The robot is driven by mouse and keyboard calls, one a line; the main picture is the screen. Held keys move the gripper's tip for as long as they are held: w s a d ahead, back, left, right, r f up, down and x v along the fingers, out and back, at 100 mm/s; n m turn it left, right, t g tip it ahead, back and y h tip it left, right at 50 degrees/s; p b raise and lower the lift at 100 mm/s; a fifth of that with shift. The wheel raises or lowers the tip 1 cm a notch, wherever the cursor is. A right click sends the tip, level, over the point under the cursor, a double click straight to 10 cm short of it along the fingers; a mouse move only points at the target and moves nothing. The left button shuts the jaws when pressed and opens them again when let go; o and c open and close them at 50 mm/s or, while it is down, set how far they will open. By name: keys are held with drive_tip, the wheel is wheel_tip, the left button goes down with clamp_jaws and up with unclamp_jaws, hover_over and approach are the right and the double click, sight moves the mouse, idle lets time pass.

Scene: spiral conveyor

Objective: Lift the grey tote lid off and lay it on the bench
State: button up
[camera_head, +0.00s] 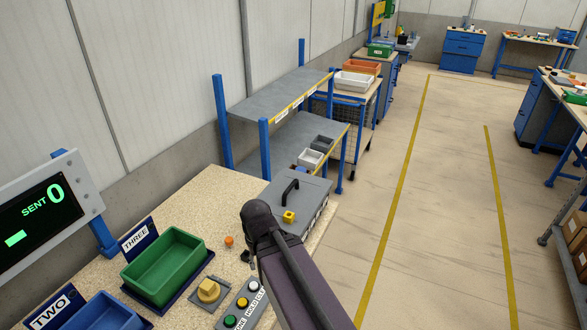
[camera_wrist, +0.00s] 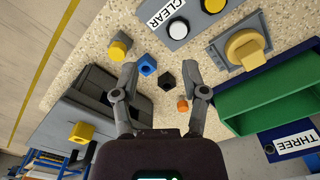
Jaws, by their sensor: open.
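The grey tote lid (camera_head: 308,193) lies at the end of the bench (camera_head: 205,195) in the head view. It has a black handle (camera_head: 291,190) and a yellow cube (camera_head: 288,216) resting on top. The tote below is mostly hidden by the lid and my arm. In the wrist view the lid (camera_wrist: 62,122) is at the left, with the yellow cube (camera_wrist: 82,132) on it. My gripper (camera_wrist: 159,67) is open and empty, above the bench to the right of the lid in that view. In the head view the fingers are hidden behind my arm.
Loose pieces lie on the bench: a blue cube (camera_wrist: 148,64), a black cube (camera_wrist: 168,82), an orange piece (camera_wrist: 183,104) and a yellow piece (camera_wrist: 120,45). A green bin (camera_head: 165,265) and a button panel (camera_head: 240,308) stand nearby. A shelf rack (camera_head: 285,92) is behind the lid.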

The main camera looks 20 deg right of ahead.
drive_tip(key=shift+o, duration=0.2)
drive_tip(key=shift+a, duration=0.25)
drive_tip(key=shift+o, duration=0.6)
drive_tip(key=m+t+p, duration=0.5)
drive_tip(key=m+p, duration=0.5)
drive_tip(key=p, duration=0.2)
approach(291, 186)
wheel_tip(291, 186, up, 3)
drive_tip(key=shift+s+a+f+h, duration=0.2)
drive_tip(key=shift+s+a+h, duration=0.1)
drive_tip(key=shift+s, duration=0.2)
drive_tip(key=b+x, duration=1.2)
drive_tip(key=x, duration=0.1)
drive_tip(key=shift+f+b, duration=0.3)
drive_tip(key=shift+f, duration=0.1)
